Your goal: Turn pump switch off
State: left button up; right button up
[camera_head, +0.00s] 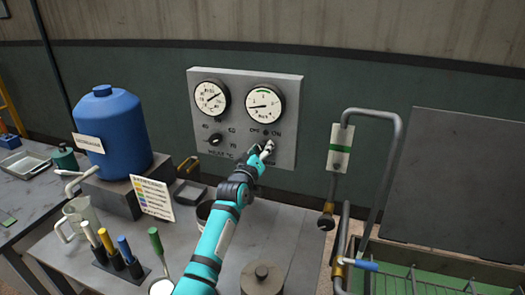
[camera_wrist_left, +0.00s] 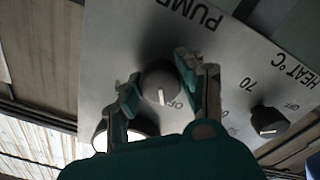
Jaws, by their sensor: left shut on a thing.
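A grey control panel (camera_head: 228,150) is fixed to the green wall. My left gripper (camera_head: 264,147) is at the panel's lower right, under the right gauge. In the left wrist view its two fingers stand on either side of the round dark pump switch (camera_wrist_left: 159,78), near the PUMP lettering, and my left gripper (camera_wrist_left: 157,84) is shut on it. A white mark on the knob's edge lies close to the OFF label; exactly where it points is hard to tell. In the head view the gripper mostly covers the switch. My right gripper is not in view.
The heat knob (camera_head: 215,140) is left of the pump switch on the panel; it also shows in the left wrist view (camera_wrist_left: 268,120). Two gauges sit above. A blue tank (camera_head: 112,130), jugs and tools crowd the table's left. A bent pipe (camera_head: 393,150) stands at the right.

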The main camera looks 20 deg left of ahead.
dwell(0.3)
pick_arm(q)
jog(key=o, duration=1.2)
jog(key=shift+s, duration=0.1)
jog(key=s, duration=1.1)
jog(key=shift+s+a+f, duration=0.1)
jog(key=shift+s+a, duration=0.2)
jog(key=shift+s, duration=0.1)
